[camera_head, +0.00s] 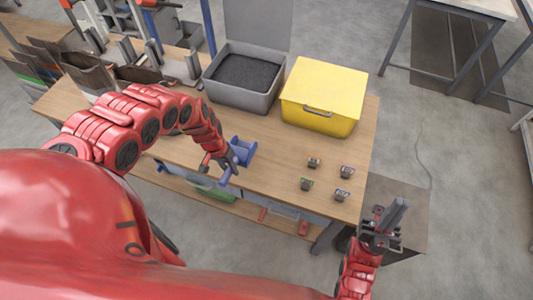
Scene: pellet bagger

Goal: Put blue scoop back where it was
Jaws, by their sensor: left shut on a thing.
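The blue scoop (244,149) is over the front part of the wooden table, left of the small dark items. My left gripper (223,164) is shut on the scoop, and its fingers hide part of the handle. I cannot tell whether the scoop touches the tabletop. My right gripper (384,226) is beyond the table's right front corner, away from the scoop. Whether its jaws are open or shut is not clear.
A grey bin (214,93) of black pellets, its lid raised, and a yellow lidded box (324,85) stand at the table's (262,186) back. Several small dark items (342,195) stand at the right front. Brown bags (90,79) stand at the left.

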